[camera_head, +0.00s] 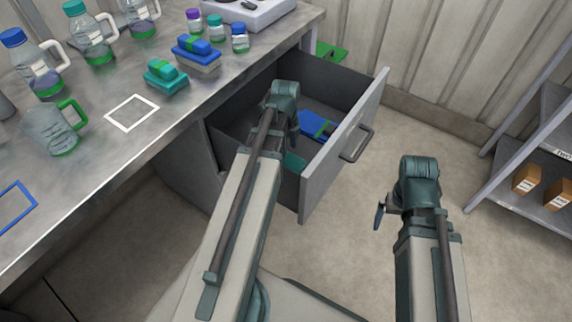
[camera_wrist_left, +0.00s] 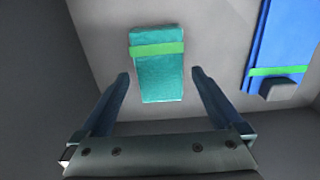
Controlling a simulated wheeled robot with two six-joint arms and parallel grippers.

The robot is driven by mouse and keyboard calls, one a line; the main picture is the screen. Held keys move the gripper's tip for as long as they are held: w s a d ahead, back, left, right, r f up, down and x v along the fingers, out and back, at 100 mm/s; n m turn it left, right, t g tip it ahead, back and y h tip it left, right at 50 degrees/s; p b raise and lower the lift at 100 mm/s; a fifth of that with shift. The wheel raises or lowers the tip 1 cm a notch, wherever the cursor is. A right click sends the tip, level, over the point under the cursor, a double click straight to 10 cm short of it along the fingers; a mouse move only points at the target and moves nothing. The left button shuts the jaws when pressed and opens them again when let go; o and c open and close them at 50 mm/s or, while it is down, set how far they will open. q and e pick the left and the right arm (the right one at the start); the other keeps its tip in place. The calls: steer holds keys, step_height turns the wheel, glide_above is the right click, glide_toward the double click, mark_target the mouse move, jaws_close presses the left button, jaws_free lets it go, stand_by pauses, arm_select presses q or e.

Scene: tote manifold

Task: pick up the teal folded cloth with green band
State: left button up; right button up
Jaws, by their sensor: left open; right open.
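In the left wrist view, the teal folded cloth with a green band (camera_wrist_left: 158,75) lies flat on the grey drawer floor. My left gripper (camera_wrist_left: 158,78) is open above it, with one finger on each side of the cloth in the picture and nothing held. In the head view, a teal corner of the cloth (camera_head: 294,160) shows in the open drawer (camera_head: 341,142), and my left arm hides the rest. My right gripper (camera_head: 380,214) is open and empty over the floor, right of the drawer.
A blue folded cloth with a green band (camera_wrist_left: 283,45) lies in the drawer to the right, with a grey block at its end. Drawer walls surround the left gripper. The bench (camera_head: 120,165) holds bottles, jugs and more folded cloths (camera_head: 166,76). A shelf (camera_head: 535,185) stands at right.

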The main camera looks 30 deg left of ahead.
mark_target(286, 159)
arm_select(q)
step_height(286, 159, down, 5)
steer(key=b, duration=0.4)
steer(key=shift+s+d+r, duration=0.1)
steer(key=shift+s+d, duration=0.05)
steer(key=shift+r, duration=0.1)
steer(key=shift+c, duration=0.2)
steer(key=c, duration=1)
steer(key=shift+c, duration=0.2)
steer(key=shift+r, duration=0.1)
step_height(286, 159, up, 10)
steer(key=p, duration=1)
